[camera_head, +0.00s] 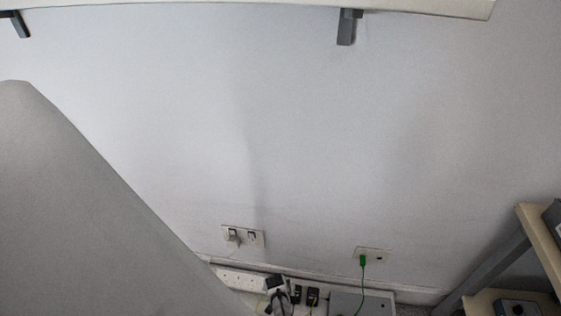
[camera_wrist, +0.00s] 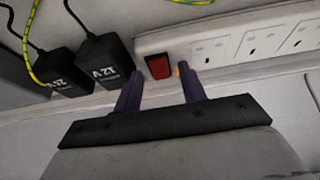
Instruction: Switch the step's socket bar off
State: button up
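The white socket bar (camera_wrist: 222,46) runs along the upper right of the wrist view, with several empty sockets. Its red rocker switch (camera_wrist: 158,66) is at the bar's left end; which way it is tipped I cannot tell. A small orange spot (camera_wrist: 180,67) shows beside the right fingertip. My gripper (camera_wrist: 160,73) is open and empty, its two dark fingers apart. In the picture the tips lie on either side of the switch's lower part; contact is unclear.
In the head view, wall sockets (camera_head: 243,236) (camera_head: 373,256) are above, one with a green plug (camera_head: 363,261). A shelf unit (camera_head: 540,235) stands at the right.

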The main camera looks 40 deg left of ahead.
grip_shut()
jog(key=shift+w+a+g+h+b, duration=0.2)
jog(key=shift+w+g+h+b, duration=0.25)
jog(key=shift+g+b, duration=0.3)
jog(key=shift+g+h, duration=0.35)
jog(key=shift+g, duration=0.1)
jog(key=shift+r, duration=0.1)
jog(key=shift+o, duration=0.4)
grip_release()
jog(key=shift+s+r, duration=0.1)
notch_tip(320, 180, up, 14)
jog(key=s+p, duration=0.1)
jog(key=p, duration=0.3)
jog(key=shift+s+d+f+p, duration=0.25)
jog(key=shift+d+p, duration=0.1)
jog(key=shift+d, duration=0.1)
jog(key=shift+s, duration=0.1)
